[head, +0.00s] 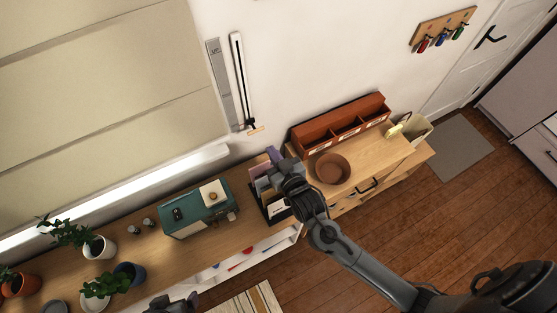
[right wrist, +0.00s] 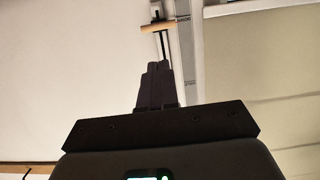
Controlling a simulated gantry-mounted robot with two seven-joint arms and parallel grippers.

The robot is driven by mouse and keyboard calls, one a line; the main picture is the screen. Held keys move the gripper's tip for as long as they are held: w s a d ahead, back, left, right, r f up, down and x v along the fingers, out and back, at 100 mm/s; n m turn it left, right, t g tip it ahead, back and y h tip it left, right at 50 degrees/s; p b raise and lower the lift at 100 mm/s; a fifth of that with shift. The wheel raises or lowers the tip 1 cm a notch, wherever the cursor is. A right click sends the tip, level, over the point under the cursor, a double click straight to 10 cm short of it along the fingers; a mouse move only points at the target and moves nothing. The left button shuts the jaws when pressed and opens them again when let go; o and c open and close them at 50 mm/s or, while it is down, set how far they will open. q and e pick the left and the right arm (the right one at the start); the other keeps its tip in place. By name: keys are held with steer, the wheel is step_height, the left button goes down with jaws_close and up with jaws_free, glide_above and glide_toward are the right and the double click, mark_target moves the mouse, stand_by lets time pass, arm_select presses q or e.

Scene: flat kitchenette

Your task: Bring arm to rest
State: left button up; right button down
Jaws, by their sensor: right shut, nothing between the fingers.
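My right arm (head: 365,270) comes in from the lower right of the head view and reaches up to the wooden counter. Its gripper (head: 272,154) is over the counter's back, near the wall, above an organizer with papers (head: 278,209). The wrist and gripper hide part of that organizer. In the right wrist view the two dark fingers (right wrist: 158,70) are together with nothing between them, and the pale wall is behind them. A dark part of my left gripper (head: 172,303) shows at the bottom edge of the head view; its fingers are not clear.
A brown bowl (head: 332,168) and a red-brown compartment box (head: 341,125) stand right of the right gripper. A green box (head: 199,209) stands left of it, with potted plants (head: 98,247) farther left. Open wooden floor (head: 440,220) lies at the right.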

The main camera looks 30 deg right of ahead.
steer(key=s+d+r+n+g+p, duration=0.1)
steer(key=s+g+p, duration=0.3)
steer(key=s, duration=0.7)
steer(key=s+d+r+n+g+p, duration=0.1)
steer(key=s+d+r+g+p, duration=0.2)
steer(key=s+g, duration=0.5)
steer(key=s+p, duration=0.1)
steer(key=s, duration=0.3)
steer(key=shift+s, duration=0.1)
stand_by(0.9)
